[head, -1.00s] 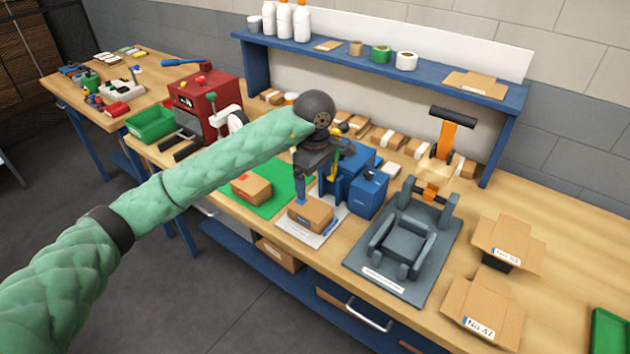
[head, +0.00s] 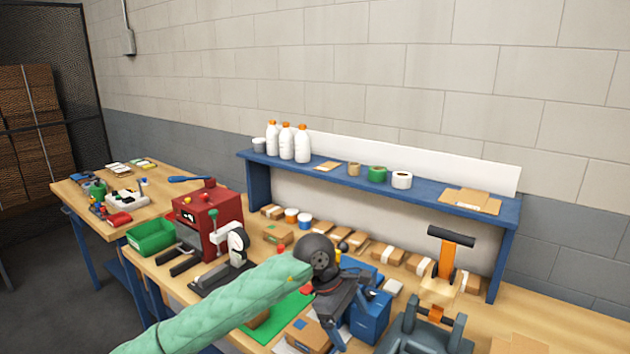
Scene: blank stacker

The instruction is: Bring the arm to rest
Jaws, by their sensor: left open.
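My left arm, in a green quilted sleeve, comes in from the bottom left of the head view. My left gripper (head: 332,325) points down at the bottom middle, open. It is beside a blue box-like holder (head: 368,318) and over or next to a cardboard box (head: 308,336) on a white sheet. The gripper partly covers that box, and I cannot tell whether they touch. My right gripper is not in the picture.
A green mat (head: 290,312), a red machine (head: 208,222) and a green bin (head: 151,237) are to the left. A grey fixture (head: 425,335) with an orange-handled clamp (head: 447,255) stands to the right. A blue shelf (head: 400,188) with bottles and tape rolls runs behind.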

